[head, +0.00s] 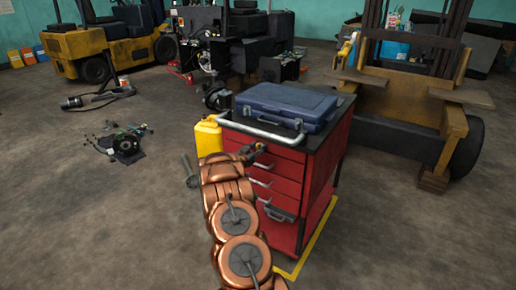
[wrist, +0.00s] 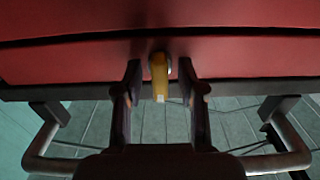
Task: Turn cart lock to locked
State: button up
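The red tool cart (head: 280,165) stands in the middle of the head view. Its lock is a small yellow lever (wrist: 159,76) on the red front in the wrist view. The lever points straight down in that picture, towards the cart's dark edge. My gripper (wrist: 160,98) is open, with one finger on each side of the lever and a visible gap to each. In the head view my gripper (head: 254,152) is at the cart's upper front, just below the handle, and the lock cannot be made out there.
A metal handle (head: 262,133) runs along the cart's top front edge, close to my gripper. A blue case (head: 288,103) lies on top. A yellow can (head: 208,137) stands beside the cart at left. Loose parts (head: 124,146) lie on the floor; a stripped forklift (head: 405,120) is behind right.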

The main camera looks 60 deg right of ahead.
grip_shut()
jog(key=shift+f+b, duration=0.15)
jog(key=shift+b, duration=0.3)
jog(key=m+b, duration=0.2)
jog(key=shift+f+b, duration=0.25)
jog(key=shift+b, duration=0.05)
jog(key=m+b, duration=0.2)
jog(key=b, duration=0.1)
jog(key=shift+m+b, duration=0.3)
jog(key=shift+b, duration=0.05)
jog(key=m+b, duration=0.5)
jog(key=b, duration=0.2)
jog(key=shift+s+m, duration=0.15)
jog(key=shift+m, duration=0.15)
jog(key=m+b, duration=0.4)
jog(key=b, duration=0.1)
jog(key=shift+s+f+b, duration=0.1)
jog(key=shift+b, duration=0.2)
jog(key=m+b, duration=0.3)
jog(key=shift+r+m, duration=0.2)
jog(key=shift+m, duration=0.3)
